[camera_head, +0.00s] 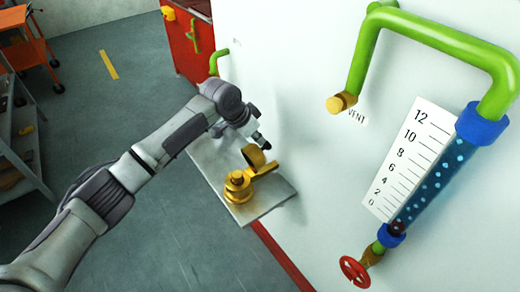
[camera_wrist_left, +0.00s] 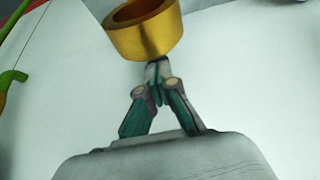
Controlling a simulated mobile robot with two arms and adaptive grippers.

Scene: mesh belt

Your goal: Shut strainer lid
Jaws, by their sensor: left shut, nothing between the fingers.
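The gold strainer (camera_head: 238,188) stands on a small grey shelf fixed to the white wall. A round, cup-like gold part, seemingly its lid (camera_head: 254,157), stands up on its side at the strainer's far right, so the strainer looks open. In the left wrist view the lid (camera_wrist_left: 150,37) is a thick gold ring at the top. My left gripper (camera_head: 262,141) is shut and empty just above and behind the lid. Its fingertips (camera_wrist_left: 157,68) are close below the ring's edge in the wrist view; I cannot tell whether they touch. My right gripper is not in view.
The shelf (camera_head: 272,197) has bare room on its right. The white wall (camera_head: 300,60) carries a green vent pipe (camera_head: 440,35), a scaled blue tube (camera_head: 435,180) and a red valve wheel (camera_head: 354,271). A red cabinet (camera_head: 184,45) stands behind; open floor lies left.

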